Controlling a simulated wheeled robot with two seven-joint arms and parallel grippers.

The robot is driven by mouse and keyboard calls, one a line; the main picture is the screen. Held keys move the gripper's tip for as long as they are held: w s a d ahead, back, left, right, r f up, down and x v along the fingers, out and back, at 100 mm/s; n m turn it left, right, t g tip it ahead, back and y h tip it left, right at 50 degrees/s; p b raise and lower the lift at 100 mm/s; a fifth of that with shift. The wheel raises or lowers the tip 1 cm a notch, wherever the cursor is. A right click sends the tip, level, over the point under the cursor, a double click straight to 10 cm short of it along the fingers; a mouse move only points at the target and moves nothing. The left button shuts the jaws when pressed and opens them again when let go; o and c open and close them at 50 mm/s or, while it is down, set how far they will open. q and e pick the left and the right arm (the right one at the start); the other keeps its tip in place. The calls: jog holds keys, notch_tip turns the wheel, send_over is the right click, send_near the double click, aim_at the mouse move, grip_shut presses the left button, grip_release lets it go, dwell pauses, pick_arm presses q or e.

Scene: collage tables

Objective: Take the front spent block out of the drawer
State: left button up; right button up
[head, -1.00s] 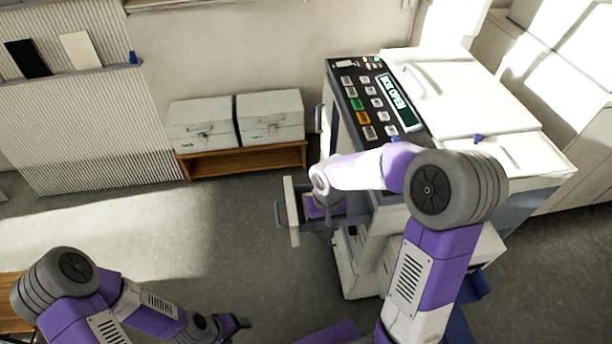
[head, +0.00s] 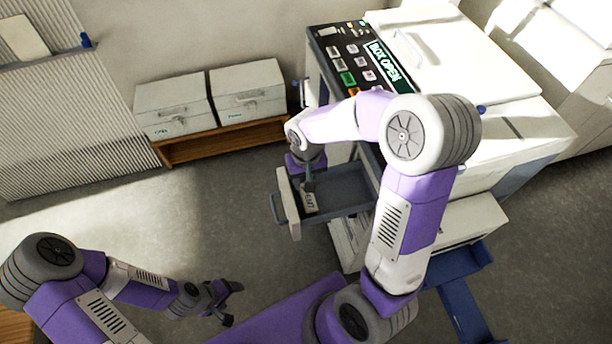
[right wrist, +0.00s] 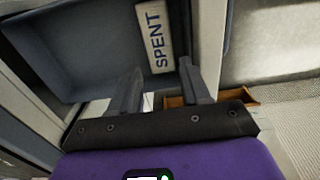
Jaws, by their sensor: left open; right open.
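The drawer (head: 352,183) is pulled out of the white machine. A pale spent block (head: 309,202) lies in it near the front panel; in the right wrist view the block (right wrist: 153,38) shows dark letters SPENT. I see only one block; my right arm may hide part of the drawer. My right gripper (head: 308,184) is open at the drawer's front end, by the block. In the right wrist view its two fingers (right wrist: 157,82) point at the block's near end, one to each side; I cannot tell whether they touch it. My left gripper (head: 229,303) is open and empty, low and left.
Two grey boxes (head: 247,92) stand on a low wooden bench (head: 222,141) by the wall. A blue open tray (head: 458,264) juts out low at the right. The floor left of the drawer is clear.

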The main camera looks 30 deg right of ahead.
aim_at(327, 192)
notch_tip(327, 192, down, 7)
jog(key=shift+r+b, duration=0.2)
jog(key=shift+b, duration=0.7)
jog(key=shift+c, duration=0.3)
jog(key=c, duration=0.6)
jog(key=shift+s+d+p, duration=0.2)
jog(key=shift+s+d, duration=0.05)
jog(key=shift+d, duration=0.8)
jog(key=shift+s+d+p, duration=0.15)
jog(key=shift+s+d, duration=0.1)
jog(key=shift+d, duration=0.85)
jog(key=shift+s+d+p, duration=0.2)
jog(key=shift+s+d, duration=0.05)
jog(key=shift+d, duration=0.8)
jog(key=shift+c, duration=0.2)
jog(key=o, duration=1.1)
